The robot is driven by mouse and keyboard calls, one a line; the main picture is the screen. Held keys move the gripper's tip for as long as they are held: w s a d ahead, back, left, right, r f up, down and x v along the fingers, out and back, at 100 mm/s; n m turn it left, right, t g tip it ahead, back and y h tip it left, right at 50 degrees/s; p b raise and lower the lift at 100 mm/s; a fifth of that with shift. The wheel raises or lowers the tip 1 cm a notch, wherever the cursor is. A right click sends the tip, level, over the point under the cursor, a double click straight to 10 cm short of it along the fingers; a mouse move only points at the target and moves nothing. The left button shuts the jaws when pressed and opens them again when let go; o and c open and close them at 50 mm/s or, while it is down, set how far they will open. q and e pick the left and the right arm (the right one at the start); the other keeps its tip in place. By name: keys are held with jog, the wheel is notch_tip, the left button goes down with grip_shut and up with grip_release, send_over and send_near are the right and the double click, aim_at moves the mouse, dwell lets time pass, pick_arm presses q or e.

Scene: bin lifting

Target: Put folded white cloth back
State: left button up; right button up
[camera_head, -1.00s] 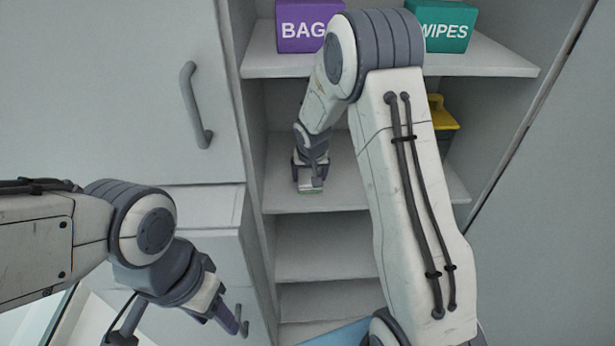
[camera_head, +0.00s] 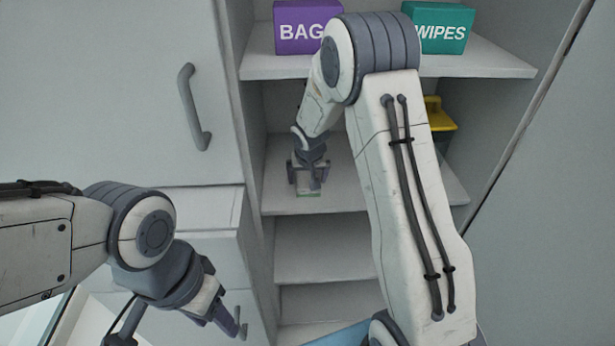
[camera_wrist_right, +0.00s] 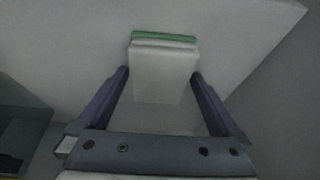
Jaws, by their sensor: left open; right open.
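The folded white cloth (camera_wrist_right: 163,75) with a green stripe along one edge lies on the middle shelf of the open cabinet. In the head view only a small part of the cloth (camera_head: 308,194) shows below my right gripper (camera_head: 306,182). In the right wrist view my right gripper (camera_wrist_right: 160,88) is open, with one finger on each side of the cloth and gaps between fingers and cloth. My left gripper (camera_head: 238,328) is open and empty at the lower left, in front of the closed drawer fronts.
A purple BAGS box (camera_head: 300,27) and a teal WIPES box (camera_head: 440,28) stand on the upper shelf (camera_head: 380,65). A yellow-topped item (camera_head: 438,115) is at the right of the middle shelf (camera_head: 345,200). Lower shelves (camera_head: 325,250) look bare. A closed door with a handle (camera_head: 195,105) is at left.

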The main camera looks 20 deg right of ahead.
jog(key=v, duration=0.4)
jog(key=b+v, duration=0.1)
jog(key=v, duration=0.4)
jog(key=shift+s+a+r, duration=0.1)
jog(key=shift+s+r, duration=0.1)
jog(key=shift+s, duration=0.15)
jog(key=s+a+r+n+g+y, duration=0.1)
jog(key=s+a+r+n, duration=0.15)
jog(key=s+a, duration=0.45)
jog(key=s+a+r+n+y, duration=0.1)
jog(key=s+a+n, duration=0.2)
jog(key=s+a, duration=0.35)
pick_arm(q)
jog(key=shift+f, duration=0.1)
pick_arm(e)
jog(key=s+a+n+g, duration=0.3)
jog(key=s+n, duration=0.2)
jog(key=s, duration=1.4)
jog(key=shift+r, duration=0.2)
jog(key=shift+c, duration=0.3)
